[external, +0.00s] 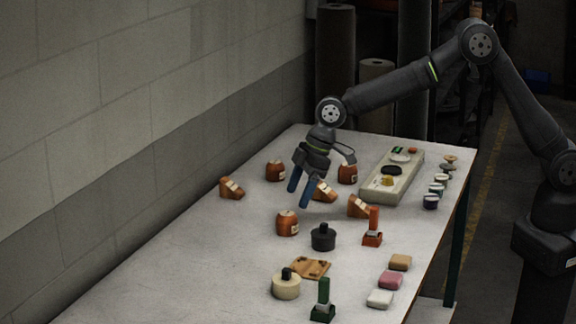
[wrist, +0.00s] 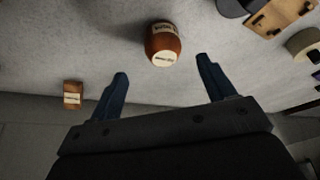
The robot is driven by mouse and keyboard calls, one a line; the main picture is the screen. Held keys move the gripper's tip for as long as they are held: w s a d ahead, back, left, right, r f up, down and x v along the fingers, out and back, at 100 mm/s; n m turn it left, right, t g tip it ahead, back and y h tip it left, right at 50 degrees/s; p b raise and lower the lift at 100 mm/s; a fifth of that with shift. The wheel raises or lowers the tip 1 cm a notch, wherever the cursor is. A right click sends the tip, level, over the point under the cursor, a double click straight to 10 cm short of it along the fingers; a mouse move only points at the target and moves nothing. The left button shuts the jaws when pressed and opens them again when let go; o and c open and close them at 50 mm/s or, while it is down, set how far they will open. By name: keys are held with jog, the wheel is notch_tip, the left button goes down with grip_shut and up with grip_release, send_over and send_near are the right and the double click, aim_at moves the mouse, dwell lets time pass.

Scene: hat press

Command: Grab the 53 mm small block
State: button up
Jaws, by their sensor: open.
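Several orange-brown blocks with cream labels stand on the table, some rounded, some wedge-shaped. I cannot read any size on them, so I cannot tell which is the 53 mm small block. One rounded block (external: 287,223) stands in front of my gripper (external: 298,195). In the wrist view, a rounded block (wrist: 163,46) lies just beyond and between the spread fingertips of my gripper (wrist: 162,66), with nothing held. Other rounded blocks stand at the back left (external: 276,171) and back middle (external: 347,174). Wedge-shaped blocks stand at the left (external: 231,189) and right (external: 358,207); another (external: 324,191) is beside my gripper.
A black knobbed disc (external: 323,239), a red stamp-like piece (external: 373,228), a wooden board (external: 311,268), a cream knobbed disc (external: 286,287) and a green stamp-like piece (external: 323,304) stand nearer. The table's left front is clear.

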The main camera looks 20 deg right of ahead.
aim_at(289, 213)
jog(key=x, duration=0.8)
jog(key=shift+s+a, duration=0.2)
jog(key=shift+a, duration=0.05)
jog(key=shift+c, duration=0.3)
jog(key=c, duration=1)
